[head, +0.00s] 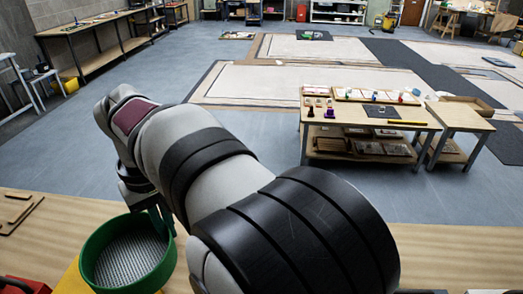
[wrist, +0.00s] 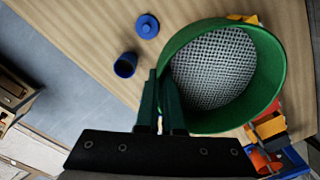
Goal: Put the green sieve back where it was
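The green sieve (head: 88,268) is a round green ring with a grey mesh bottom, at the lower left of the head view. In the wrist view the sieve (wrist: 276,72) fills the upper right, its mesh facing the camera. My gripper (wrist: 160,76) has its two dark fingers close together at the sieve's left wall, one outside and one inside the ring. It appears shut on that wall. In the head view the fingers are partly hidden by my arm. Whether the sieve touches what lies under it cannot be told.
A blue cup (wrist: 125,65) and a blue knobbed lid (wrist: 147,26) sit on the wooden bench (wrist: 85,28), left of the sieve. Orange, red and blue items (wrist: 270,128) lie beside and partly under the sieve's right side. Flat wooden pieces (head: 18,212) lie at the bench's left.

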